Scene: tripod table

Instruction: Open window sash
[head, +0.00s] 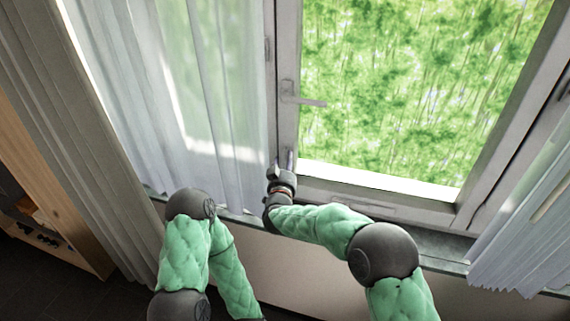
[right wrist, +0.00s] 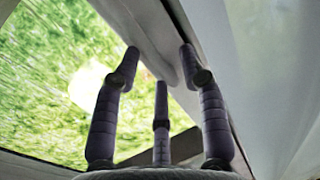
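The window sash (head: 288,55) has a pale frame around glass with green foliage outside. It appears to sit in its frame, with no clear gap. Its lever handle (head: 303,97) is on the left stile and points right, level. My right gripper (head: 281,168) is below the handle, at the sash's lower left corner, fingers pointing up. In the right wrist view its fingers (right wrist: 160,65) are spread and nothing is between them; the pale sash frame (right wrist: 145,30) lies beyond the tips. Whether they touch it I cannot tell. My left gripper is out of view.
A sheer curtain (head: 200,90) hangs left of the sash, close to my right gripper. Another curtain (head: 535,225) hangs at the right. A grey sill (head: 440,248) runs below the window. A wooden cabinet (head: 50,190) stands at the far left.

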